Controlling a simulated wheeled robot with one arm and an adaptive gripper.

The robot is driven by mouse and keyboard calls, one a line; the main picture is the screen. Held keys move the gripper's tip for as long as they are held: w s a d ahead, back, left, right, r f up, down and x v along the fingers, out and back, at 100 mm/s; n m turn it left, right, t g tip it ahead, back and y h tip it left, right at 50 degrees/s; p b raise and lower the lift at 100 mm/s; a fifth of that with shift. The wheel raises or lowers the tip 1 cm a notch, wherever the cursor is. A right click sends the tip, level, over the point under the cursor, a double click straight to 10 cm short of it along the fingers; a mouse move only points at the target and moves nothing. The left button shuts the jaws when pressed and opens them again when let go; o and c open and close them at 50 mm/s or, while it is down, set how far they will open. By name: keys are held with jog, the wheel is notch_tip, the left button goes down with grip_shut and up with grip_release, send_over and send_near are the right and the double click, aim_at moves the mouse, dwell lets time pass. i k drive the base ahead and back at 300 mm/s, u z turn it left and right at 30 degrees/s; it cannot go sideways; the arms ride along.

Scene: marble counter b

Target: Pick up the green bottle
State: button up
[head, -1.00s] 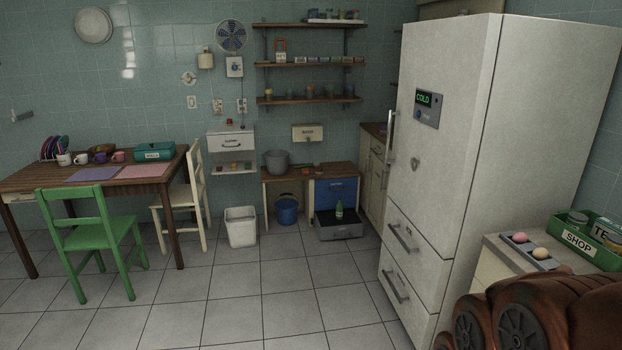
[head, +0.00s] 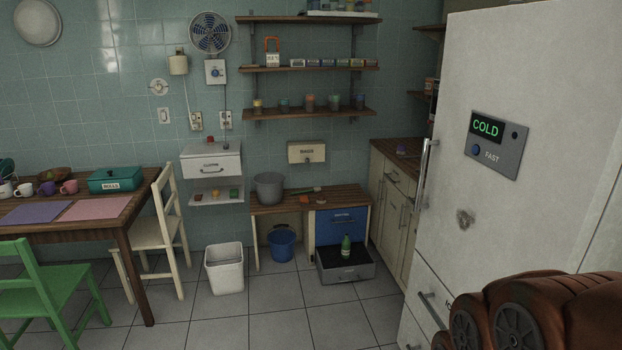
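The green bottle (head: 346,247) stands upright in the open grey bottom drawer (head: 345,275) of the low wooden unit, under a blue drawer front (head: 342,225). It is small and far off in the head view, with a pale label or band. My brown arm shows at the lower right, in front of the fridge and far from the bottle. My gripper's fingers are not in view.
The white fridge (head: 560,130) stands close on the right. A white bin (head: 224,268) and a blue bucket (head: 281,245) stand left of the drawer. A table (head: 120,229), a cream chair (head: 160,235) and a green chair (head: 40,290) fill the left. Tiled floor in the middle is clear.

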aim_at(345, 242)
jog(key=i, duration=3.5)
jog(key=u, duration=0.9)
